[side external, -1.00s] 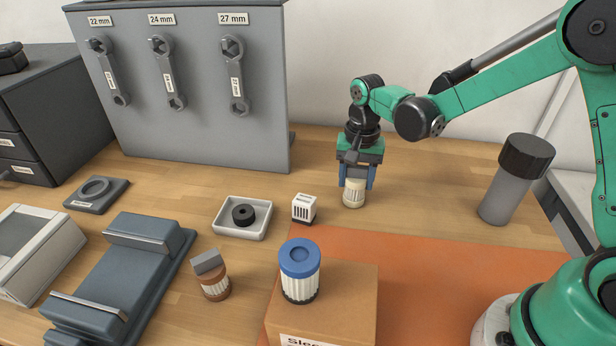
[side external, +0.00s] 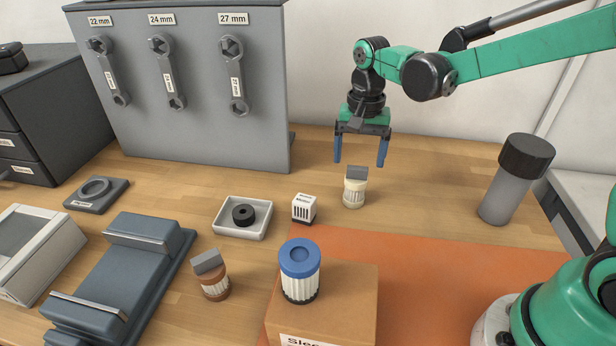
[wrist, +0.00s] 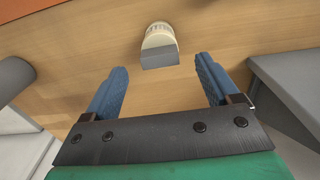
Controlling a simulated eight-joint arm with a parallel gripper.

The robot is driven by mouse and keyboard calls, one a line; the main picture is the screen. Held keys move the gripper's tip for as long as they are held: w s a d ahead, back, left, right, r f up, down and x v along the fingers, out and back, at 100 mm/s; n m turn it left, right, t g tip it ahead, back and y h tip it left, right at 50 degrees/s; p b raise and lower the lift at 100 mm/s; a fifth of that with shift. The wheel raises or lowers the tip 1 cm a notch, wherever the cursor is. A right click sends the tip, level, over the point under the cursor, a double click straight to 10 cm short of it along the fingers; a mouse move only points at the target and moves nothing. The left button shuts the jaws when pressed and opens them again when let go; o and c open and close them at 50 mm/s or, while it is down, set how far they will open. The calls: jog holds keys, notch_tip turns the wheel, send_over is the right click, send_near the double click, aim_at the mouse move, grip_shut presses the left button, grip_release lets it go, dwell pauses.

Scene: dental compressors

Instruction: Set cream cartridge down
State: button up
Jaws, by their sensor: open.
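The cream cartridge (side external: 354,190) stands upright on the wooden bench, its grey top tab uncovered. It also shows in the wrist view (wrist: 158,40), beyond the fingertips and between their lines. My gripper (side external: 360,164) is open and empty, above the cartridge and apart from it. Its two blue fingers show spread wide in the wrist view (wrist: 161,78).
A small white slotted block (side external: 304,208) stands left of the cartridge. A white tray (side external: 262,232) holds a black ring. A brown cartridge (side external: 213,280), a blue-capped filter (side external: 300,275) on a cardboard box (side external: 350,300), and a grey cylinder (side external: 505,190) stand around. Bench right of the cartridge is clear.

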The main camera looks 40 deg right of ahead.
notch_tip(320, 180, up, 6)
jog(key=shift+f, duration=0.1)
jog(key=s+a+n+t, duration=0.1)
jog(key=s+n+t, duration=0.6)
jog(key=s+n, duration=0.2)
jog(key=shift+s+a+f, duration=0.2)
jog(key=shift+s+f, duration=0.15)
jog(key=shift+f, duration=0.05)
